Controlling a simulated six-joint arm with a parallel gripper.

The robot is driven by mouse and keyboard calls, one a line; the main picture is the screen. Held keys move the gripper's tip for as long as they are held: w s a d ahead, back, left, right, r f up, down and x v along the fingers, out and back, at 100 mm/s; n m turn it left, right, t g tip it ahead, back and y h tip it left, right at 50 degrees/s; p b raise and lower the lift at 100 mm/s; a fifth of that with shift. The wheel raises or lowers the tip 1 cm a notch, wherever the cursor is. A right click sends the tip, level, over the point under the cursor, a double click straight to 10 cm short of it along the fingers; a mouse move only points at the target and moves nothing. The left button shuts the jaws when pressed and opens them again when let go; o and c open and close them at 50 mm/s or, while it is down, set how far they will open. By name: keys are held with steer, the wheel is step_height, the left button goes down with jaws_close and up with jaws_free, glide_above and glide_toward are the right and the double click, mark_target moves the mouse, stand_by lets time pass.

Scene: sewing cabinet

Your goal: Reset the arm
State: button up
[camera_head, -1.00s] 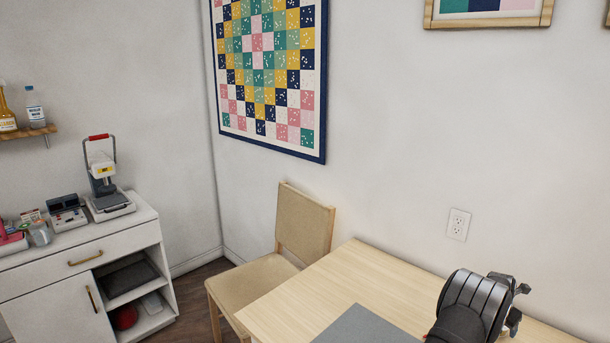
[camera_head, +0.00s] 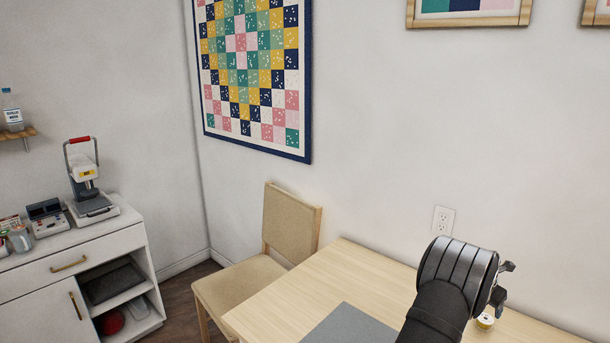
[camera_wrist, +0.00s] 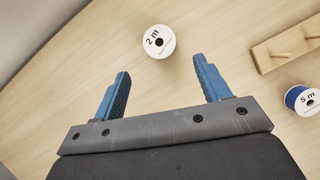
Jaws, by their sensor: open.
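My gripper (camera_wrist: 162,90) is open and empty in the wrist view, with its two blue fingers apart over the light wooden table (camera_wrist: 80,60). In the head view my gripper (camera_head: 505,285) shows only in part beyond my dark wrist, at the lower right above the table (camera_head: 370,265). A white spool marked "2 m" (camera_wrist: 159,41) stands on the table just beyond the fingertips, not between them. No finger touches anything that I can see.
A blue spool marked "5 m" (camera_wrist: 301,99) and a wooden peg rack (camera_wrist: 285,48) are at the right of the wrist view. A grey mat (camera_head: 345,325) lies on the table. A chair (camera_head: 290,222) stands at its left, with a white cabinet (camera_head: 75,260) farther left.

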mark_target(484, 320)
steer(key=x, duration=0.9)
step_height(484, 320, up, 5)
steer(key=shift+f, duration=0.15)
steer(key=s+d+r, duration=0.3)
steer(key=s+r, duration=0.4)
steer(key=s, duration=0.5)
steer(key=s+a+m+g, duration=0.2)
steer(key=s+a+m, duration=0.1)
steer(key=s+a, duration=1.1)
steer(key=w+a+f, duration=0.3)
steer(key=w+f, duration=0.1)
steer(key=w, duration=0.3)
steer(key=shift+w, duration=0.4)
